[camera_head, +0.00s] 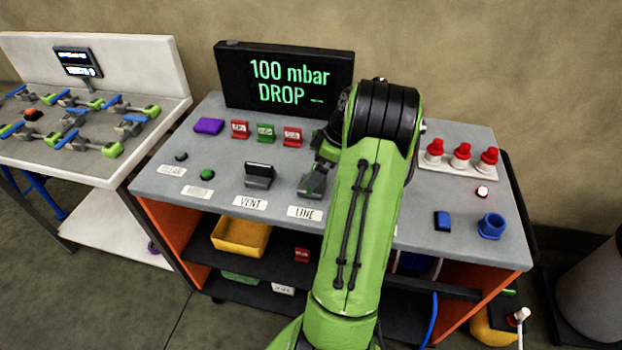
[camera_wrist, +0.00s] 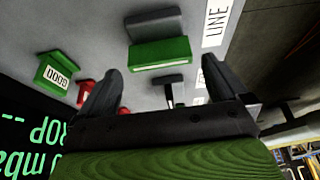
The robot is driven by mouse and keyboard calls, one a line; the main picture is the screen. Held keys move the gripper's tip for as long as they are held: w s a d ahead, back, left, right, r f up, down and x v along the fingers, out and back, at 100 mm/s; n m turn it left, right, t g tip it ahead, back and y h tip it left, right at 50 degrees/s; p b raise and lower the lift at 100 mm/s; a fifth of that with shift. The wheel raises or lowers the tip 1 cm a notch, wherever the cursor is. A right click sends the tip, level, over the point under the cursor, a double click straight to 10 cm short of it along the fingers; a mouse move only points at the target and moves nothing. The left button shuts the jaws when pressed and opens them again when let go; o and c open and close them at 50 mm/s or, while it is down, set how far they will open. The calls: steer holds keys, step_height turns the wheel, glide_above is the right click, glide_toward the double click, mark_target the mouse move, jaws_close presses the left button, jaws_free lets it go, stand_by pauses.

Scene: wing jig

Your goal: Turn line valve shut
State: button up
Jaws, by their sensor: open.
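In the head view, the line valve (camera_head: 311,187) is a small grey block behind the LINE label (camera_head: 304,212), partly hidden by my gripper (camera_head: 326,155). My gripper is just behind and above it. In the wrist view, a grey block with a green face (camera_wrist: 160,54) lies beside the LINE label (camera_wrist: 215,22), beyond my fingertips. My gripper (camera_wrist: 161,78) is open there, its two dark fingers apart with nothing held. I cannot tell whether they touch anything. A smaller grey part with a dark stem (camera_wrist: 168,90) shows between the fingers. The display (camera_head: 288,82) reads "100 mbar DROP --".
The vent valve (camera_head: 259,174) stands left of the line valve, behind the VENT label (camera_head: 250,203). Red and green tags (camera_head: 265,133) stand near the display. Red-capped parts (camera_head: 461,155), a blue block (camera_head: 442,221) and a blue cup (camera_head: 491,226) are at right.

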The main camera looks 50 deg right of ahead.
steer(key=x, duration=0.4)
steer(key=c, duration=0.8)
steer(key=shift+c, duration=0.2)
